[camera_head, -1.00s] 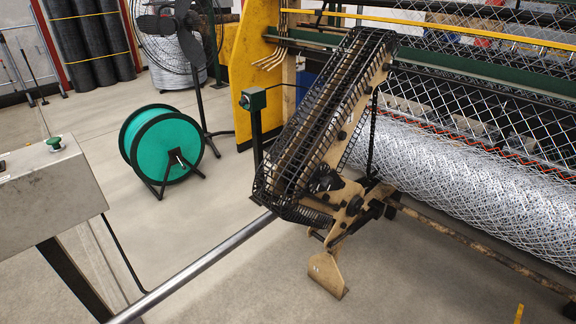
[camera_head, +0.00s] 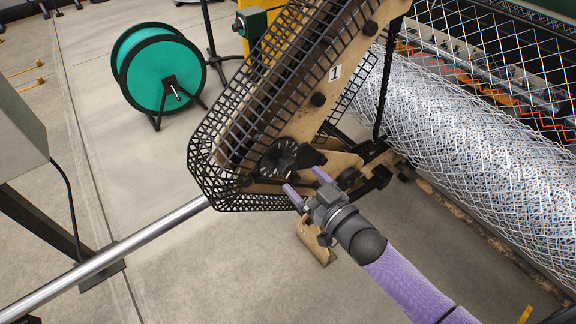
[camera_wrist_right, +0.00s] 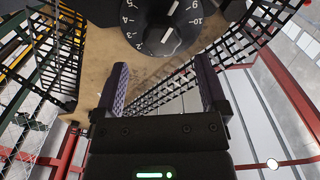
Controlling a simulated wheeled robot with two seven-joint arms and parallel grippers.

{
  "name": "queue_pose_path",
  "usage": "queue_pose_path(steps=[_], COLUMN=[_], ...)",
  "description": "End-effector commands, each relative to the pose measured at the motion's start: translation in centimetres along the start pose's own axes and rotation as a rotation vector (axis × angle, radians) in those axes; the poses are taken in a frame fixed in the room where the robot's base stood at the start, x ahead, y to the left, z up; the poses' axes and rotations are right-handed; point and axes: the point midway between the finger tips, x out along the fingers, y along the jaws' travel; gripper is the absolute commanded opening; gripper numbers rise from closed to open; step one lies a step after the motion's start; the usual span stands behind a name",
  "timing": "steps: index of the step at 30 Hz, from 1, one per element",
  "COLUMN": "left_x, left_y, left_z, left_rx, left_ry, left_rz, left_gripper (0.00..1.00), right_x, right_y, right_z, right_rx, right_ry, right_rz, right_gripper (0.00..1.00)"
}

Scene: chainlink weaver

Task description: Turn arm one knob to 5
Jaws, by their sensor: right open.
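The arm one knob (camera_head: 280,158) is a round black dial on the tan arm plate marked "1" (camera_head: 335,73), low on the mesh-guarded arm. In the right wrist view the knob (camera_wrist_right: 160,22) is at the top centre, cut off by the edge. White numerals ring it, 2 to 5 on the left. It carries white pointer marks, but I cannot tell its setting. My right gripper (camera_head: 305,181) is open and empty, just below and right of the knob, apart from it. In the wrist view its purple fingers (camera_wrist_right: 162,70) point toward the dial. My left gripper is out of view.
The black mesh guard (camera_head: 225,150) surrounds the arm near the knob. A steel bar (camera_head: 130,245) runs to its lower end. The wire mesh roll (camera_head: 460,130) lies right. A green reel (camera_head: 158,70) stands on open floor at the left.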

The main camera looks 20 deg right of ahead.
Motion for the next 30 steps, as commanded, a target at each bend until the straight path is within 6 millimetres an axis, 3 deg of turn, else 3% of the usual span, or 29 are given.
queue_pose_path(steps=[3,7,12,19,30], left_x=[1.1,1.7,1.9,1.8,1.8], left_y=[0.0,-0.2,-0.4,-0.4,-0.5], left_z=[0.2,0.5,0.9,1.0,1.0], left_rx=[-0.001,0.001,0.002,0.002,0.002], left_ry=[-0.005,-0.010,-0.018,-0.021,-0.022], left_rz=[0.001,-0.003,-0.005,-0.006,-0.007], left_gripper=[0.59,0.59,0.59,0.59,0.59], right_x=[3.0,5.1,6.2,6.3,6.2], right_y=[0.0,0.0,0.0,0.0,0.0], right_z=[0.4,0.3,0.2,0.1,0.1], right_rx=[-0.002,-0.001,-0.001,-0.001,-0.001], right_ry=[0.001,-0.001,-0.002,-0.003,-0.003], right_rz=[0.000,0.000,0.000,0.001,0.001], right_gripper=[0.92,0.92,0.92,0.92,0.16])
